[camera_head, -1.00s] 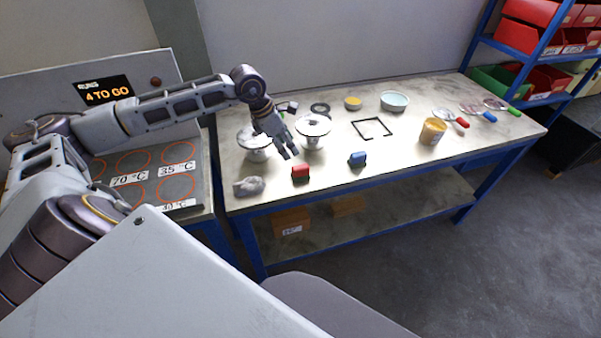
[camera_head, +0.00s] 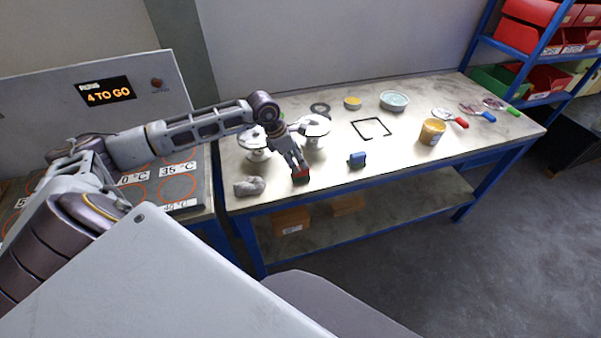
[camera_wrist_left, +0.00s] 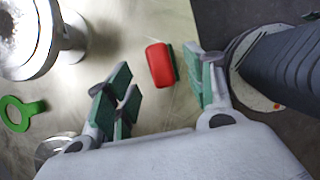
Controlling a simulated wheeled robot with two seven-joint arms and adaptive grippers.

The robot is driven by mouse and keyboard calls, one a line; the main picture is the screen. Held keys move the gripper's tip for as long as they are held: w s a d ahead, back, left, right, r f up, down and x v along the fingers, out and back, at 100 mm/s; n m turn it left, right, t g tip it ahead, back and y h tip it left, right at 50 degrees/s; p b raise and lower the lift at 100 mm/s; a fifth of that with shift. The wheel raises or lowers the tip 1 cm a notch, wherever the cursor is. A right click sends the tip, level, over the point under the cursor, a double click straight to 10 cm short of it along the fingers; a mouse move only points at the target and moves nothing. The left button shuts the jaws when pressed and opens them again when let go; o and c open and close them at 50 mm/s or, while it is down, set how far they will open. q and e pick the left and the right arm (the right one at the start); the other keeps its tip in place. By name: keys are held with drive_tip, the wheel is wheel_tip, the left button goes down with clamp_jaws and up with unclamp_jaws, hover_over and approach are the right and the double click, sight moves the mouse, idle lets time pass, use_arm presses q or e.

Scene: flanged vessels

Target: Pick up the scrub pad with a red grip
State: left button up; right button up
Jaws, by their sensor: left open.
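The scrub pad with a red grip (camera_head: 301,177) is near the front edge of the workbench. In the left wrist view its red grip (camera_wrist_left: 160,65) lies ahead of the fingers, between their lines, nearer the right finger. A strip of dark green pad shows along its right side. My left gripper (camera_head: 297,168) is just over the scrub pad and partly covers it in the head view. It also shows in the left wrist view (camera_wrist_left: 165,88), open with nothing between the fingers. My right gripper is not in view.
Two white flanged vessels (camera_head: 312,127) stand behind the gripper. A grey crumpled cloth (camera_head: 249,186) lies left of the pad, and a blue-gripped pad (camera_head: 357,159) lies right.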

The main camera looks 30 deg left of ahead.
use_arm(q)
drive_tip(key=shift+f, duration=0.15)
drive_tip(key=shift+p+x, duration=0.6)
drive_tip(key=shift+x, duration=1.85)
drive_tip(key=shift+a, duration=0.1)
drive_tip(key=shift+c, duration=0.4)
drive_tip(key=c, duration=1)
drive_tip(key=shift+c, duration=0.2)
